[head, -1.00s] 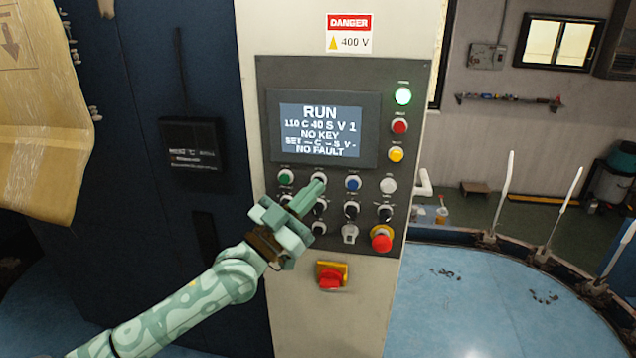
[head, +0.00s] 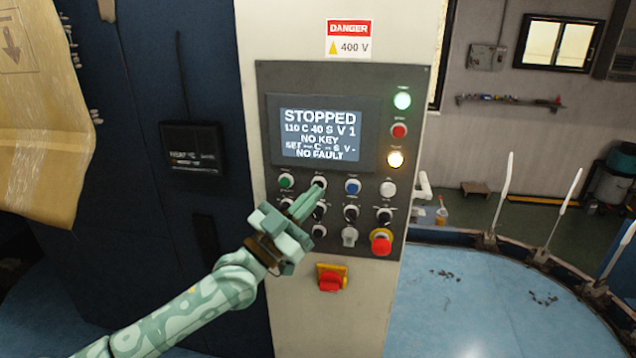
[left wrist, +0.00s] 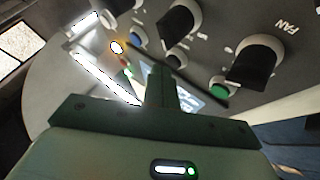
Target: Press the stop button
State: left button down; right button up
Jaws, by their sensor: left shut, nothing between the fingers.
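The control panel (head: 265,120) stands upright on a pale cabinet. Its screen (head: 320,135) reads STOPPED, NO KEY and NO FAULT. The stop button (head: 319,181), in the top row between a green button (head: 286,181) and a blue button (head: 352,186), is partly covered by my left gripper (head: 316,191). The left gripper is shut and empty, its fingertips at that button; I cannot tell whether they touch it. My right gripper is not in view.
A red emergency knob (head: 381,241) and a red-yellow rotary switch (head: 331,279) sit low on the cabinet. Several black knobs (head: 351,213) are close below the fingertips. A brown hanging sheet (head: 40,110) is at the left.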

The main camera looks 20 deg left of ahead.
pick_arm(q)
jog(key=shift+s, duration=0.35)
jog(key=s+p, duration=0.1)
jog(key=s, duration=0.1)
jog(key=s+d+p, duration=0.1)
jog(key=s+p, duration=0.1)
jog(key=shift+s+d, duration=0.2)
jog(key=shift+s, duration=0.2)
dwell(0.8)
